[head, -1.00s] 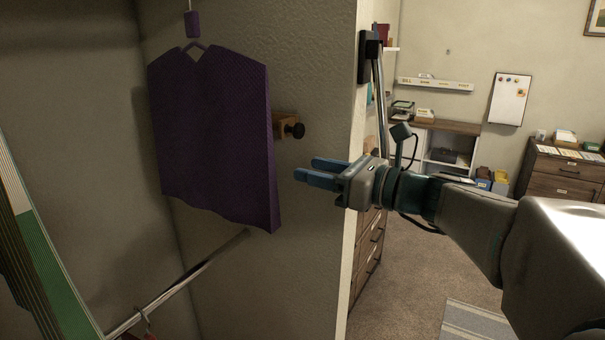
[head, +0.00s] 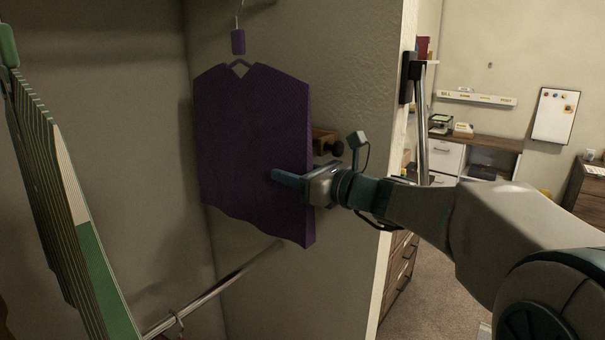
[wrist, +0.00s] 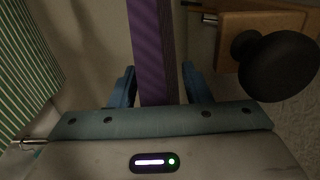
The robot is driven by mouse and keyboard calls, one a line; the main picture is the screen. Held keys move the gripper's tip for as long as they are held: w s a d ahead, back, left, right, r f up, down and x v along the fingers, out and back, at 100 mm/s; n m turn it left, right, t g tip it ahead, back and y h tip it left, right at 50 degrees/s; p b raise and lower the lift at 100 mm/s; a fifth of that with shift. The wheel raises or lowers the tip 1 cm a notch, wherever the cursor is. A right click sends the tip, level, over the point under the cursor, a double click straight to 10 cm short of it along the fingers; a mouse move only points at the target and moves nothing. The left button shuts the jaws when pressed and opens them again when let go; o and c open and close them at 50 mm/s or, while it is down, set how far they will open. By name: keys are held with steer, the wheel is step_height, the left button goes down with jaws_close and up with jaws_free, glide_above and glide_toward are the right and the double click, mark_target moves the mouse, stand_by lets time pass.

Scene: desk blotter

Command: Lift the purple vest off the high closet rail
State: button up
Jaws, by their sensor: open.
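The purple vest (head: 250,130) hangs from a hook with a purple block (head: 238,42) just above its neck, in the closet corner. My gripper (head: 283,178) is at the vest's lower right edge in the head view. In the wrist view, the vest (wrist: 153,50) shows edge-on as a narrow purple strip that runs down between the two blue fingers of my gripper (wrist: 155,88). The fingers are apart, with a gap visible on each side of the strip.
A wooden block with a black knob (head: 325,143) is on the wall close to my gripper; the knob (wrist: 278,66) looms at right in the wrist view. Striped green garments (head: 60,190) hang at left. A lower metal rail (head: 215,287) crosses below the vest.

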jaws_close()
steer(key=shift+r, duration=0.15)
